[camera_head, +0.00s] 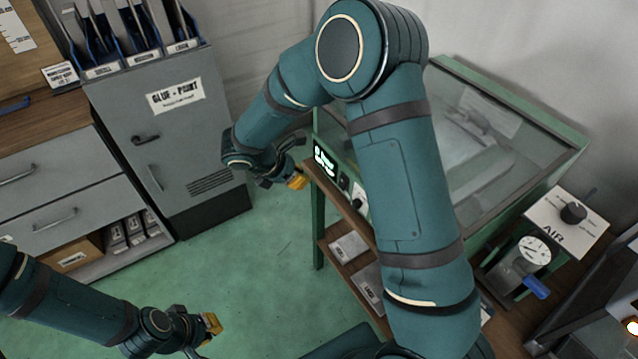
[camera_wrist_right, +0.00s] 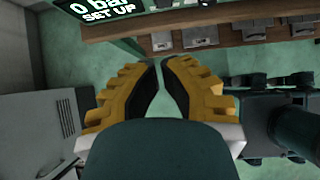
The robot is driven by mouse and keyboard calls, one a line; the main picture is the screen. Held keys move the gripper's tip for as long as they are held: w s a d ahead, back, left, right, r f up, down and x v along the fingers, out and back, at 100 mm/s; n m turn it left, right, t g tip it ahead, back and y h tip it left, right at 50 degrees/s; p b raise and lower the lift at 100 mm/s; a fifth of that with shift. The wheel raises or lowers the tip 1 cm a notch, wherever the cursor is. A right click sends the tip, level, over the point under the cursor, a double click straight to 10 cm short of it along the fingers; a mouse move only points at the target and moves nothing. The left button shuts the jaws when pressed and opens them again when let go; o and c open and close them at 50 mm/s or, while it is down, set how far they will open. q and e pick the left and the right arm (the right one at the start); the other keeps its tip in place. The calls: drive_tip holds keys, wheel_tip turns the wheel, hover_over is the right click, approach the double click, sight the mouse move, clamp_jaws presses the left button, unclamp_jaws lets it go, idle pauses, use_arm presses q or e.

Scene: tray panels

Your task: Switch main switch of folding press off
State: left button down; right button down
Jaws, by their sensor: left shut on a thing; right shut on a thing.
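The press (camera_head: 560,150) has a green frame and a glass cover, and stands at the right in the head view. Its front panel carries a lit display (camera_head: 325,158) and, beside it, a white plate with a dark switch (camera_head: 359,197), partly hidden by my right arm. I cannot read the switch's position. My right gripper (camera_head: 297,181) is in front of the display's left end, apart from the switch. In the right wrist view, the right gripper's fingertips (camera_wrist_right: 160,62) are together with nothing visible between them, below the display (camera_wrist_right: 105,12). My left gripper (camera_head: 213,324) is shut low over the floor.
A shelf under the press holds grey boxes (camera_head: 349,246). A grey cabinet (camera_head: 165,125) and drawers (camera_head: 60,180) stand left. Green floor between is clear.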

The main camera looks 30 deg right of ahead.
sight(343, 183)
drive_tip(key=shift+d+f, duration=0.1)
drive_tip(key=d+r+b+x, duration=0.1)
drive_tip(key=b+x, duration=0.1)
drive_tip(key=x, duration=1.1)
drive_tip(key=shift+d, duration=0.4)
drive_tip(key=shift+r, duration=0.1)
